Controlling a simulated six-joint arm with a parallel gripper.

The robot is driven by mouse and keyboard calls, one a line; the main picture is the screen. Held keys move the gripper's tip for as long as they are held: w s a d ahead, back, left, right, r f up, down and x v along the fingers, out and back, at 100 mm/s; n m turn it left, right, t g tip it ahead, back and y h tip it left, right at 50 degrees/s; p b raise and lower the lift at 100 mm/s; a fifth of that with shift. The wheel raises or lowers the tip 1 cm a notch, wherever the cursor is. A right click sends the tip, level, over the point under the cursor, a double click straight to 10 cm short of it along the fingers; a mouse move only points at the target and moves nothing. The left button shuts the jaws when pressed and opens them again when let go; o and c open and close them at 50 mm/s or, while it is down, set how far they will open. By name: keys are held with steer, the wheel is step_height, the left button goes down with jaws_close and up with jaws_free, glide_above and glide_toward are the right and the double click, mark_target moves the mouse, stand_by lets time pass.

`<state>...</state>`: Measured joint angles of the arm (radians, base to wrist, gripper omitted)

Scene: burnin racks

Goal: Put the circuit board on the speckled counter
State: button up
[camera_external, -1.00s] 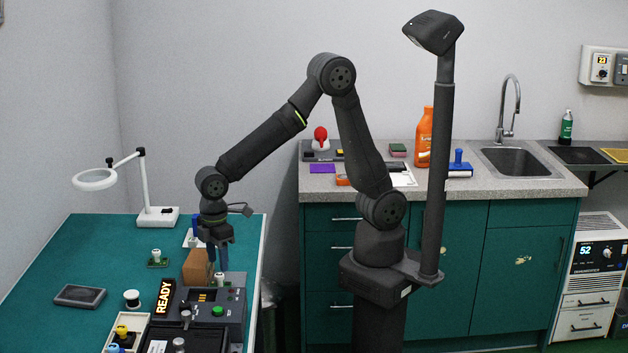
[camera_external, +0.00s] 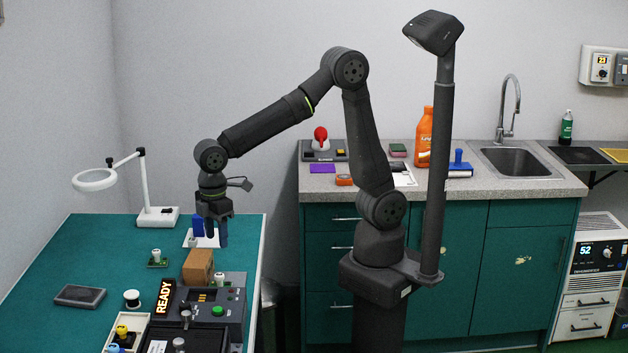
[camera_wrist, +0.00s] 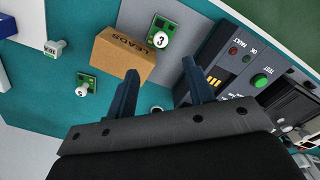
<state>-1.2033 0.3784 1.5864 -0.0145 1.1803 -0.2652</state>
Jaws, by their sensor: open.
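Two small green circuit boards show, each with a white knob-like part. One board (camera_external: 157,263) lies on the teal bench left of the cardboard box; it seems to be the left one in the wrist view (camera_wrist: 93,78). The other, marked 3 (camera_wrist: 158,27), lies beside the box on the tester side, mostly hidden in the external view. My gripper (camera_external: 217,240) is open and empty above the bench, near the box; its fingers also show in the wrist view (camera_wrist: 161,75). The speckled counter (camera_external: 490,188) is at right, behind my base.
The cardboard box (camera_external: 198,266) marked LEADS stands beside the tester (camera_external: 217,311). A magnifier lamp (camera_external: 158,216), a white spool (camera_external: 132,299) and a grey tray (camera_external: 80,296) are on the bench. The counter holds an orange bottle (camera_external: 425,137), a blue-handled stamp (camera_external: 459,165) and a sink (camera_external: 516,162); its front has bare room.

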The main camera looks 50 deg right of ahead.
steer(key=s+d+f+n+t+h, duration=0.1)
steer(key=s+d+f+n+t, duration=0.5)
steer(key=n, duration=0.4)
steer(key=n+t+y, duration=0.4)
steer(key=n+y, duration=0.4)
steer(key=n, duration=0.8)
glide_toward(222, 275)
steer(key=x, duration=1.1)
jaws_close()
